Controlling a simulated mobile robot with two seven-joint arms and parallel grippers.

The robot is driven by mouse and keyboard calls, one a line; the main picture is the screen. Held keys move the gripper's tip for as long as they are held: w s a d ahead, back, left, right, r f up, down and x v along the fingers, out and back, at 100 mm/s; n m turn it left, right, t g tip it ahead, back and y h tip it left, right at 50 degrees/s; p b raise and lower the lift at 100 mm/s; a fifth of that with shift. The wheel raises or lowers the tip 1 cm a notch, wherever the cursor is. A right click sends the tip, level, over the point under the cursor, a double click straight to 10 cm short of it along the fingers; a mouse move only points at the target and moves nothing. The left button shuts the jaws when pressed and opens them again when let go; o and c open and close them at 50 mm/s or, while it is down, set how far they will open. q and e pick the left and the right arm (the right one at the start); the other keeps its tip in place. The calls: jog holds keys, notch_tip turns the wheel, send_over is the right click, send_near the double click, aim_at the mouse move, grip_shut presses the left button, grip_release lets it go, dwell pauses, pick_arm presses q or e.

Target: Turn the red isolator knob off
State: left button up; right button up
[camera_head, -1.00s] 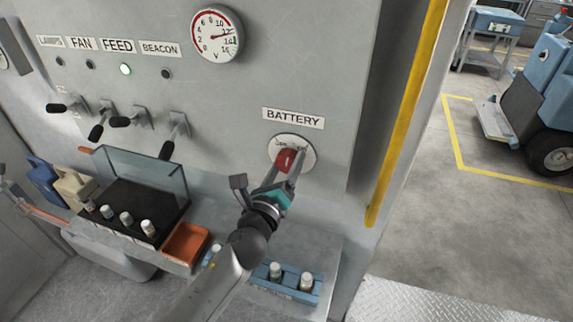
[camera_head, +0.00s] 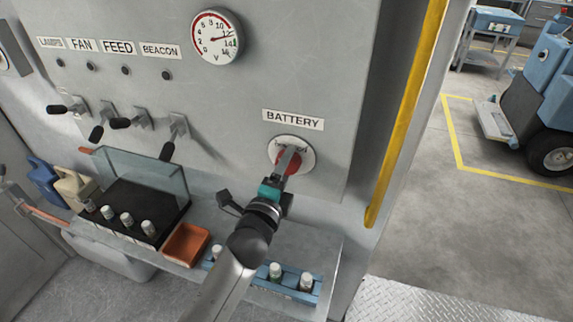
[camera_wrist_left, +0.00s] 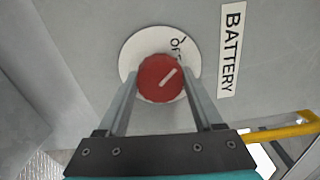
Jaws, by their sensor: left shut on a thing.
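The red isolator knob (camera_head: 296,163) sits on a round white plate (camera_head: 306,146) under the BATTERY label (camera_head: 293,119). In the left wrist view the knob (camera_wrist_left: 152,88) shows a white line lying diagonally, from lower left to upper right. Part of the lettering "OFF" (camera_wrist_left: 175,45) shows on the plate beside it. My left gripper (camera_head: 287,158) is shut on the knob, with one finger on each side of it in the left wrist view. In the head view the fingers hide part of the knob and plate lettering. My right gripper is not in view.
Several levers (camera_head: 122,123) and unlit lamps (camera_head: 126,71) are at the panel's left, with a gauge (camera_head: 217,37) above. Below are a clear-shielded black box (camera_head: 135,205), an orange tray (camera_head: 186,243) and a blue rack (camera_head: 290,284). A yellow rail (camera_head: 405,110) stands right.

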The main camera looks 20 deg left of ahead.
pick_arm(q)
jog(key=shift+n, duration=0.6)
jog(key=o, duration=1.4)
jog(key=shift+c, duration=0.2)
jog(key=s+b, duration=0.2)
jog(key=s, duration=1.3)
jog(key=shift+s+a, duration=0.15)
jog(key=shift+a, duration=0.15)
